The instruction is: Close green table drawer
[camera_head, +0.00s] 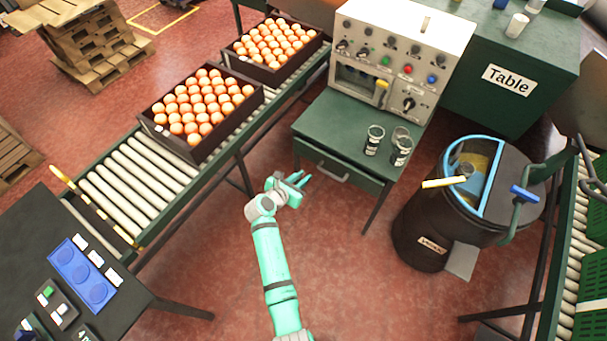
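The green table (328,117) stands at the centre of the head view, with a control machine at its back. Its drawer (336,171) has a grey bar handle on the front. The drawer front appears to stand out a little from under the tabletop; how far is hard to tell. My gripper (299,181) is at the end of my teal arm, left of and a little below the handle. It appears apart from the drawer. Its fingers point right and look spread, with nothing between them.
Two glass cups (400,147) stand on the tabletop. A black barrel machine (430,222) stands to the right. A dark control desk (40,235) is at the lower left. Red floor below the drawer is clear.

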